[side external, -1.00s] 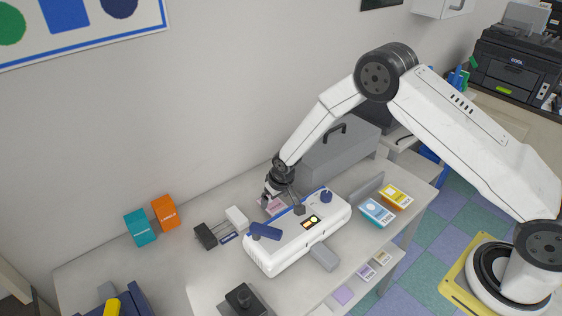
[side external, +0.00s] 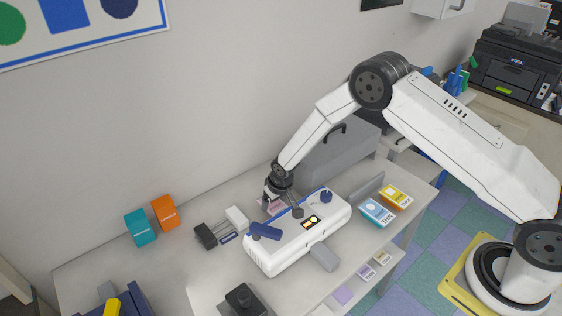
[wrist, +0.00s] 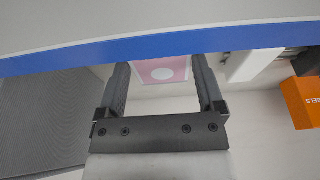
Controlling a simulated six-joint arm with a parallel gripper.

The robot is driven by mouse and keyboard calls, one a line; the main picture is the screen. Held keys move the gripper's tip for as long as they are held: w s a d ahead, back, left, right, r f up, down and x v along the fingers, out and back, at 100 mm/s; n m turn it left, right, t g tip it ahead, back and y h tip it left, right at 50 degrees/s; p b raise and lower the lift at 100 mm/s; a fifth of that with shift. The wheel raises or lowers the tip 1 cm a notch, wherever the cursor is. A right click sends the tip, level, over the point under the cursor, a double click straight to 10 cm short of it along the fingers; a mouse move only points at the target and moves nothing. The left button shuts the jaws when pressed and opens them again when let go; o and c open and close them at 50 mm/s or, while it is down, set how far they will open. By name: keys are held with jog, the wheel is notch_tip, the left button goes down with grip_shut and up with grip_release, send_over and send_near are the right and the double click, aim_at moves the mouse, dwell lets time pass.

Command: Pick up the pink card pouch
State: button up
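The pink card pouch (side external: 272,208) is behind the white laminator-like machine (side external: 262,255) in the side view, partly hidden by my gripper and the machine. In the wrist view the pouch (wrist: 163,70), pink with a pale round mark, shows between my fingers. The machine's blue edge (wrist: 160,46) crosses that view and hides part of the pouch. My gripper (side external: 283,209) is open, with one finger on each side of the pouch as seen from the wrist (wrist: 163,85). I cannot tell whether the fingers touch it.
A grey case (side external: 335,155) stands close behind my gripper to the right. A black and white item (side external: 221,227) lies to the left, with teal (side external: 140,228) and orange (side external: 164,212) boxes beyond. Blue (side external: 377,212) and yellow (side external: 396,194) packs lie right of the machine.

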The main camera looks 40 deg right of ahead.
aim_at(274, 206)
jog(key=shift+r, duration=0.1)
jog(key=shift+r, duration=4.9)
